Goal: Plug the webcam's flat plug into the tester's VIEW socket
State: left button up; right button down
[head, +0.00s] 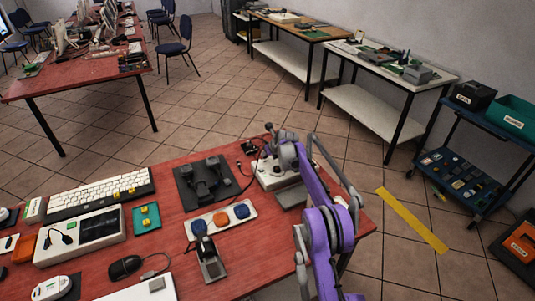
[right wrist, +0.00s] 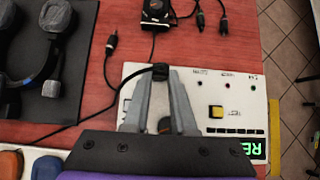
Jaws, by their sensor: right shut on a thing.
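My right gripper (right wrist: 161,72) is shut on a black plug (right wrist: 160,69) with a dark cable, over the tester's left part. I cannot tell whether the plug touches the tester. In the head view my right gripper (head: 272,150) largely hides the plug. A small black device (right wrist: 156,12), possibly the webcam, lies beyond the tester.
Loose black plugs (right wrist: 112,42) lie on the red table (right wrist: 85,110) near the tester. A black headset (head: 208,180) on a dark mat, a strip of coloured buttons (head: 221,220) and a keyboard (head: 100,193) sit left of it. Tiled floor lies beyond the table edge.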

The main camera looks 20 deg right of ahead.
jog(key=shift+f+b, duration=0.3)
jog(key=shift+f, duration=0.8)
dwell(0.6)
jog(key=shift+s, duration=0.1)
jog(key=c, duration=0.7)
grip_release()
jog(key=shift+o, duration=0.2)
